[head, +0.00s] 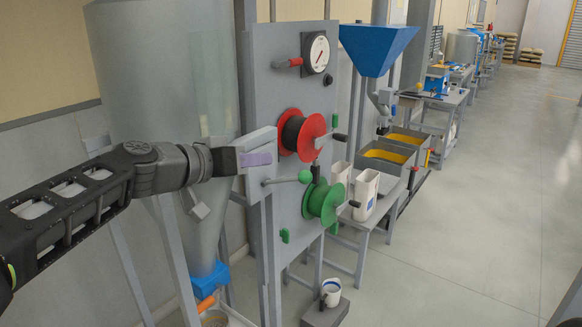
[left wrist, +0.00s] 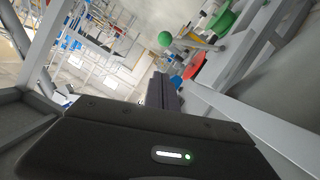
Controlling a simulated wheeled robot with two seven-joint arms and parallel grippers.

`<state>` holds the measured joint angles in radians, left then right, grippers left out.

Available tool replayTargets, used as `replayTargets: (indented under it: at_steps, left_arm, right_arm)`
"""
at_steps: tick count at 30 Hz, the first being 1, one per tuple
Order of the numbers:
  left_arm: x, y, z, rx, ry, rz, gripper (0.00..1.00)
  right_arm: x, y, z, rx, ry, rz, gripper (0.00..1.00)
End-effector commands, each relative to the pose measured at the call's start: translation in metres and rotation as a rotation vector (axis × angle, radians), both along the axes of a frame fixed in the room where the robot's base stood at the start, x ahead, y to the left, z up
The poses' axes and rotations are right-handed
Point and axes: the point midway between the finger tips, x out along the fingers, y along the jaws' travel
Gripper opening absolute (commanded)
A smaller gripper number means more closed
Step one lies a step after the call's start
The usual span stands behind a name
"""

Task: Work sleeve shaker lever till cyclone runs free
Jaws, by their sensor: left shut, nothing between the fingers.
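A lever with a green ball knob (head: 304,176) sticks out from the tall grey panel (head: 270,90). The knob also shows in the left wrist view (left wrist: 165,38). A red-handled lever (head: 289,63) sits higher, beside a round gauge (head: 318,53). I cannot tell for certain which is the shaker lever. The large grey cyclone-like vessel (head: 165,70) stands left, tapering to a blue outlet (head: 208,280). My left gripper (head: 256,159) is shut and empty, left of and above the green knob, apart from it. Its fingers show in the left wrist view (left wrist: 165,95). My right gripper is not visible.
A red reel (head: 312,130) and a green reel (head: 325,200) are mounted on the panel near the knob. White containers (head: 365,192) stand on a bench behind. A white cup (head: 331,292) stands on a grey block below. Open floor (head: 460,220) lies right.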

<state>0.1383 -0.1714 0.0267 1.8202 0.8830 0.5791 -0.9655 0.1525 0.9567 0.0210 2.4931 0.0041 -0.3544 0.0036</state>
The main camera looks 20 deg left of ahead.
Motion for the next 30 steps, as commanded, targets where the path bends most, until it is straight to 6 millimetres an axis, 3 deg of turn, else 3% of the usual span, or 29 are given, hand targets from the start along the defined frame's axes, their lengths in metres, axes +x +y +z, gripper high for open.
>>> replayTargets:
  at_steps: [10, 18, 30]
  left_arm:
    - [0.059, -0.033, -0.020, -0.001, 0.004, -0.003, 0.00]
    - [0.067, -0.047, -0.049, -0.001, 0.001, -0.001, 0.00]
    - [0.068, -0.048, -0.051, 0.000, 0.000, 0.000, 0.00]
  right_arm:
    - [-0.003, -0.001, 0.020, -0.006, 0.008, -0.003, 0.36]
    - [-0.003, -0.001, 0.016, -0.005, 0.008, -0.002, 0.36]
    - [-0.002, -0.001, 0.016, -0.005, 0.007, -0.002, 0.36]
